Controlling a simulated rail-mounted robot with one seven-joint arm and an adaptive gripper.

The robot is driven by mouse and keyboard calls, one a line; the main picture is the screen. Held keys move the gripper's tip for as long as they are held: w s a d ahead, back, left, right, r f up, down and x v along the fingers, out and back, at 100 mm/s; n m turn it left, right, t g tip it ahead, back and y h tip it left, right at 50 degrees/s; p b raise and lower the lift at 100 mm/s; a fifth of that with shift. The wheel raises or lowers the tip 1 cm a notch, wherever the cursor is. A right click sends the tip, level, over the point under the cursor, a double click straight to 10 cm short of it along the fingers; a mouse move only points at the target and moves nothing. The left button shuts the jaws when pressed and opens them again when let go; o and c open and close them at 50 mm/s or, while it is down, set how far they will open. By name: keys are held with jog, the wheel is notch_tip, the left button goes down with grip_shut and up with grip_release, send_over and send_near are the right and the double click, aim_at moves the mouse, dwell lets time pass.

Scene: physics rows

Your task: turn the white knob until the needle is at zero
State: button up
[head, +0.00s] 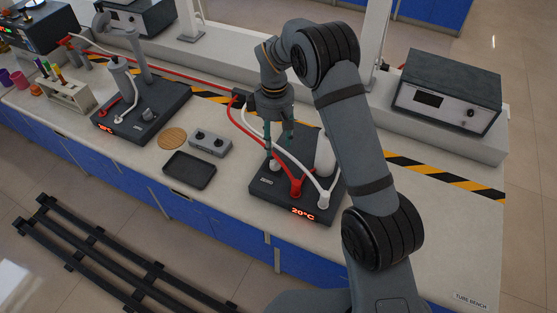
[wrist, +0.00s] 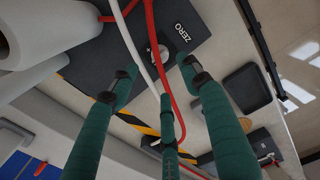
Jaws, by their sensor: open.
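The dark box (head: 262,188) with a ZERO label and a red 20°C display stands on the bench. A small white knob (head: 275,165) is on its top near the label.
Red (head: 248,130) and white cables run over the box, close to my fingers. A white cylinder (head: 325,155) stands on its right side. Left are a two-holed grey block (head: 210,143), a black tray (head: 190,170) and a cork disc (head: 172,138).

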aim_at(275, 161)
notch_tip(275, 161, down, 9)
jog(key=shift+f+p, duration=0.2)
jog(key=shift+p, duration=0.9)
jog(key=c, duration=0.3)
jog(key=c, duration=0.8)
jog(key=shift+c, duration=0.2)
jog(key=shift+f+m+b, duration=0.1)
jog(key=shift+m+b, duration=0.2)
jog(key=shift+b, duration=0.1)
jog(key=shift+w+f+m+b, duration=0.1)
jog(key=shift+m+b, duration=0.7)
jog(key=shift+b, duration=0.2)
jog(key=shift+m+b, duration=1.55)
jog(key=shift+m, duration=0.25)
jog(key=shift+c, duration=0.2)
jog(key=shift+r, duration=0.25)
